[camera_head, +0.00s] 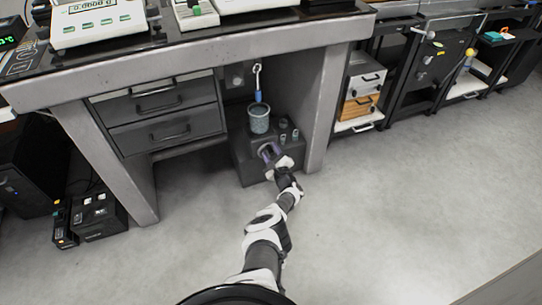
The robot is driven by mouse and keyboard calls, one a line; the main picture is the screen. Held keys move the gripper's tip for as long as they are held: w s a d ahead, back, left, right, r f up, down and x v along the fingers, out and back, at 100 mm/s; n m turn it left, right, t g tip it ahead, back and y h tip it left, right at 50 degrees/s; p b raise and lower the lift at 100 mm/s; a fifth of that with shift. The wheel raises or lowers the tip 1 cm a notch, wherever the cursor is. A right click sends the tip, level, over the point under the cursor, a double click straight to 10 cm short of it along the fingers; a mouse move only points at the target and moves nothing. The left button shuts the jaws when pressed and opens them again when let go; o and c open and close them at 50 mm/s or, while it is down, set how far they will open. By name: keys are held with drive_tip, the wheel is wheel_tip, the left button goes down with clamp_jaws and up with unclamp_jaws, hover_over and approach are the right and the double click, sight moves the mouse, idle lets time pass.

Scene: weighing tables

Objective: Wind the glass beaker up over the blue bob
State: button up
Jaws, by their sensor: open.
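The glass beaker (259,122) stands upright on a dark block-like stand (243,160) in the open bay under the table. The blue bob (258,96) hangs on a pale hook or rod directly above the beaker. The bob's lower end meets the beaker's rim in the picture; I cannot tell whether it is inside. My gripper (267,151) is open at the front of the stand, below the beaker. My gripper and wrist hide part of the stand's front, so any knob there is hard to make out.
Several small cylinders (283,124) stand on the stand, right of the beaker. The table (190,63) overhangs the bay, with drawers (163,113) on the left and a leg (323,110) on the right. The floor (400,210) to the right is clear.

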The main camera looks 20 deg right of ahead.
drive_tip(key=shift+w, duration=0.1)
clamp_jaws()
drive_tip(key=shift+d, duration=0.1)
idle(0.3)
wheel_tip(320, 180, down, 6)
drive_tip(key=d+m+b, duration=0.2)
drive_tip(key=m+b, duration=0.5)
drive_tip(key=m, duration=1.8)
drive_tip(key=shift+d+m, duration=0.35)
drive_tip(key=shift+m, duration=0.05)
